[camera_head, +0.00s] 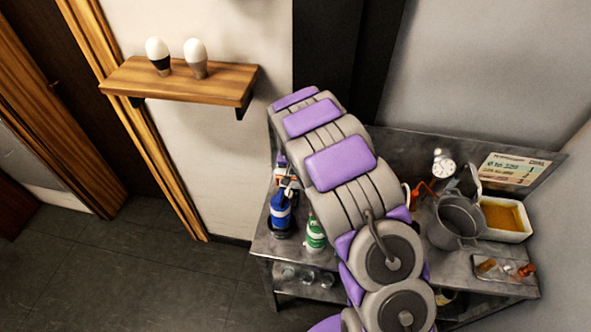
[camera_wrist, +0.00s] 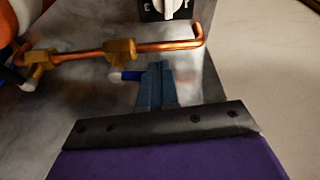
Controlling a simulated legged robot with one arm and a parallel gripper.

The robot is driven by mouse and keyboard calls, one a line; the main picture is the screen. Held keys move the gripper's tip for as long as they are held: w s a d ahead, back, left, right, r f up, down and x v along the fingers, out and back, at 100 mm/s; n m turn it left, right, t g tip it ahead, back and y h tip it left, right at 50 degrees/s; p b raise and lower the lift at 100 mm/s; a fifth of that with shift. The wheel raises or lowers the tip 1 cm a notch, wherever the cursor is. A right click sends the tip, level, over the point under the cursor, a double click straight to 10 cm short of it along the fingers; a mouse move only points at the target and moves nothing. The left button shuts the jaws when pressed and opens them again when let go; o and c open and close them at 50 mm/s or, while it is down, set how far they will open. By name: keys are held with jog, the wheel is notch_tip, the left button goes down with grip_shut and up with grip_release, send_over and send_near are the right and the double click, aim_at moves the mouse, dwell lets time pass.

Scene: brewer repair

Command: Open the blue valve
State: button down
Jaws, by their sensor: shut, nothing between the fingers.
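In the wrist view, a copper pipe (camera_wrist: 170,46) with brass fittings runs across the top. A short blue valve handle (camera_wrist: 131,76) with a white end sticks out below the right brass fitting (camera_wrist: 120,53). My gripper (camera_wrist: 155,72) is shut and empty, its narrow blue-grey fingers just right of the handle. I cannot tell whether they touch it. Another white-tipped dark blue part (camera_wrist: 27,86) sits below the left fitting (camera_wrist: 40,62). In the head view my arm hides my gripper and the blue valve.
A white knob (camera_wrist: 168,8) on a dark panel is above the pipe. In the head view, a metal table (camera_head: 268,246) holds a blue bottle (camera_head: 281,213), a green bottle (camera_head: 315,233), a metal pot (camera_head: 456,222), a gauge (camera_head: 444,167) and a white tray (camera_head: 527,228). A wooden shelf (camera_head: 185,86) hangs left.

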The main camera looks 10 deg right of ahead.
jog(key=shift+w+r, duration=0.1)
jog(key=shift+w, duration=0.1)
dwell(0.6)
jog(key=shift+r, duration=0.15)
jog(key=p+v, duration=0.1)
jog(key=v, duration=0.8)
jog(key=shift+a+r+p, duration=0.15)
jog(key=shift+a+p, duration=0.15)
jog(key=shift+p, duration=0.1)
jog(key=shift+s+d, duration=0.15)
jog(key=shift+d, duration=0.1)
